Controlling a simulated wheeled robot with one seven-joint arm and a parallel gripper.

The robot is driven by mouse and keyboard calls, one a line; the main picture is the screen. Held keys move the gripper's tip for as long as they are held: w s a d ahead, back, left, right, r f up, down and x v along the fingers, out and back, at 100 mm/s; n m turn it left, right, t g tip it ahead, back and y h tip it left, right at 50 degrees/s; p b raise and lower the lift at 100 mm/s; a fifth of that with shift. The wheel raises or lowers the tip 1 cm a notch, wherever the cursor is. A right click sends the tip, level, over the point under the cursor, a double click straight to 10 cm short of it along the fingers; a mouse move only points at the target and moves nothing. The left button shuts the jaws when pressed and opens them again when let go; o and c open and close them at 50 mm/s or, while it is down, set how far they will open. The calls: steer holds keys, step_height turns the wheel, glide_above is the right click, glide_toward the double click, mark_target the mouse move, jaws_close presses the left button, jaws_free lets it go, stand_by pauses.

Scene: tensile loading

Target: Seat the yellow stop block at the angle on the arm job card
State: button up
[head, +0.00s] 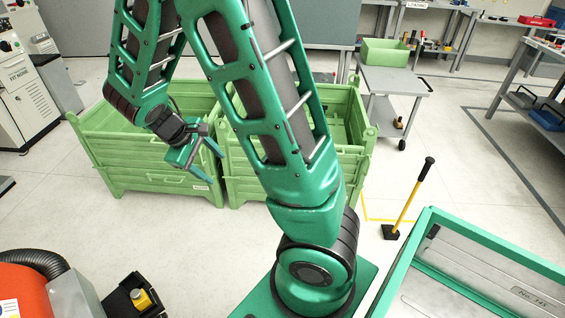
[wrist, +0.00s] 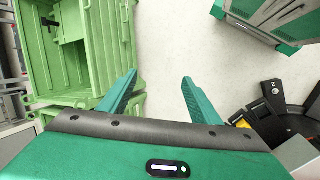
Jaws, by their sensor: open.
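A small yellow block (head: 142,298), which looks like the stop block, sits on a black fixture (head: 118,303) at the bottom left of the head view. In the wrist view a bit of the yellow block (wrist: 243,124) shows beside my right finger, on the black fixture (wrist: 272,122) with a curved part and a white mark. My gripper (head: 206,166) is open and empty, in front of the green crates, up and to the right of the fixture. Its two teal fingers (wrist: 159,82) stand apart over bare floor in the wrist view. I cannot make out the arm job card or any angle marks.
Two green crates (head: 150,183) stand close behind my gripper. An orange machine with a black hose (head: 35,262) is beside the fixture. Floor between is clear.

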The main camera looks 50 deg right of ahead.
steer(key=s+d+r+m+y, duration=0.2)
steer(key=s+r+m, duration=0.3)
steer(key=s, duration=0.7)
steer(key=s+d+r+m+y, duration=0.2)
steer(key=s+r+m, duration=0.3)
steer(key=s, duration=0.7)
steer(key=shift+r+y, duration=0.6)
steer(key=shift+y, duration=0.1)
